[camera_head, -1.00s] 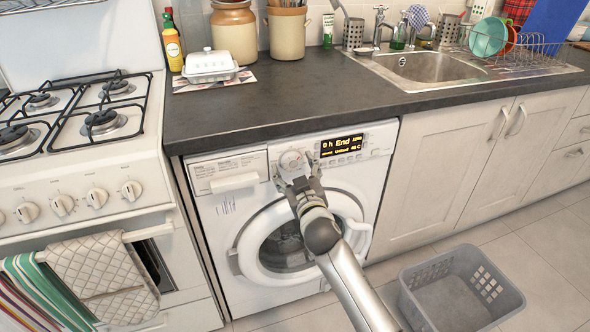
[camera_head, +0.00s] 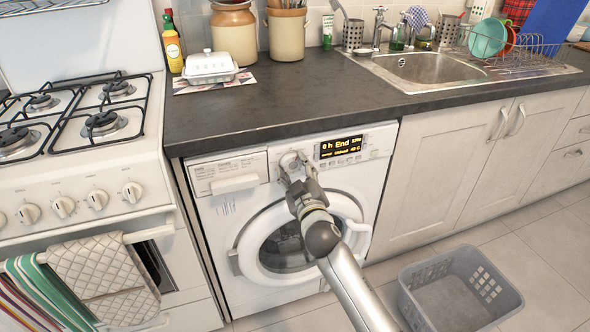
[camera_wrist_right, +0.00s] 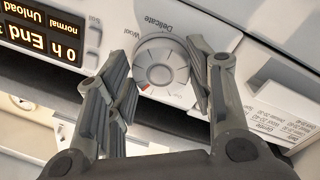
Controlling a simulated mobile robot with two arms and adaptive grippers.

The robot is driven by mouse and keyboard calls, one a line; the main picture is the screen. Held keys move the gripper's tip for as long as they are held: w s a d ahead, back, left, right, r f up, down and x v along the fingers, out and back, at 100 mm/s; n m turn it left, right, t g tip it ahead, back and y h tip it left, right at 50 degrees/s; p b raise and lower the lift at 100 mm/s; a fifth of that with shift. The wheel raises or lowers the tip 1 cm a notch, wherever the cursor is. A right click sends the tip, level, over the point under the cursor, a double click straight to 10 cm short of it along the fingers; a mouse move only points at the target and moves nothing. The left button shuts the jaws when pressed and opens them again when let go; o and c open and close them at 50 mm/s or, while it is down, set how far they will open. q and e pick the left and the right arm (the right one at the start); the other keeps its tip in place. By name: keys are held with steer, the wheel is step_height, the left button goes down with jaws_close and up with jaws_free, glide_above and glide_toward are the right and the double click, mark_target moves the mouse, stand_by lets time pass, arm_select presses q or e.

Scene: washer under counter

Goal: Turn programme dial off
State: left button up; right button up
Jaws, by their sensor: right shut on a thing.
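The programme dial (camera_head: 289,158) is a round white knob on the washer's front panel, left of the lit display (camera_head: 341,147). In the right wrist view the dial (camera_wrist_right: 160,62) shows a small red mark at its lower left edge, with "Delicate" and "Wool" printed around it. My right gripper (camera_head: 297,164) is at the dial, with one finger on each side of it, shut on the dial. The fingers hide part of its rim in the head view. The display reads "0 h End" and "Unload". My left gripper is not in view.
The washer door (camera_head: 290,240) is closed below the panel. The dark counter (camera_head: 310,95) overhangs just above. A stove (camera_head: 80,180) with knobs stands at left. A grey basket (camera_head: 460,300) is on the floor at right. A detergent drawer (camera_head: 228,174) is left of the dial.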

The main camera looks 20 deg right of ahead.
steer(key=shift+n, duration=2)
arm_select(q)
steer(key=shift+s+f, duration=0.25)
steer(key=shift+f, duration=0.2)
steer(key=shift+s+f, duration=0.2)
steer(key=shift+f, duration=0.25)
arm_select(e)
steer(key=shift+f+n, duration=0.1)
steer(key=shift+n, duration=0.3)
steer(key=o, duration=1)
steer(key=shift+o, duration=0.2)
steer(key=s, duration=1.2)
steer(key=shift+a+f, duration=0.15)
steer(key=shift+f, duration=0.1)
